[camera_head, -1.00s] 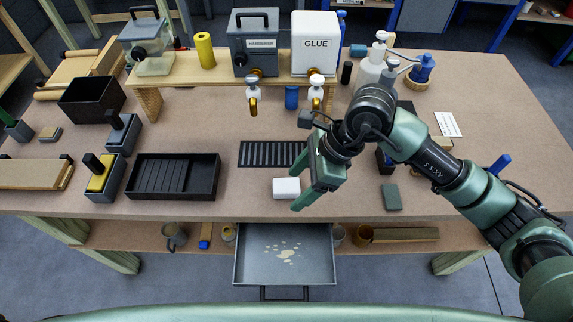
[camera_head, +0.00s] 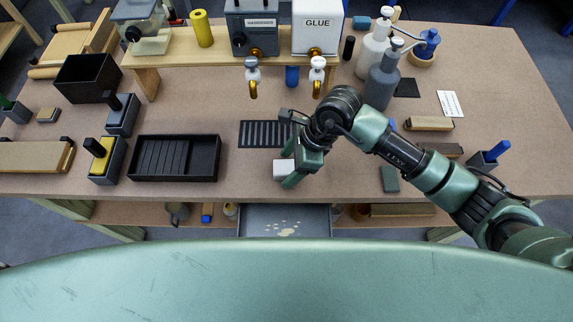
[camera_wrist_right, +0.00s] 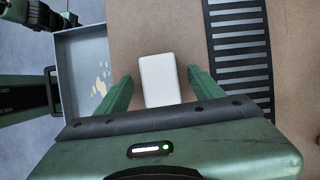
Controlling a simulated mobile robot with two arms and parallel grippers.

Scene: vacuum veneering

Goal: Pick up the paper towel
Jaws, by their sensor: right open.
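The paper towel is a small white folded block (camera_head: 281,170) on the table near the front edge, just above the open drawer in the head view. In the right wrist view the paper towel (camera_wrist_right: 160,80) lies between the two green fingers. My right gripper (camera_head: 289,167) is open at the paper towel, with a finger on either side. In the wrist view gaps show between the fingers (camera_wrist_right: 160,90) and the towel's sides.
An open drawer (camera_head: 262,215) with pale spots sits below the table edge. A black slotted mat (camera_head: 266,134) lies behind the towel, and a black tray (camera_head: 207,160) stands to the left. A dark green block (camera_head: 389,179) lies to the right.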

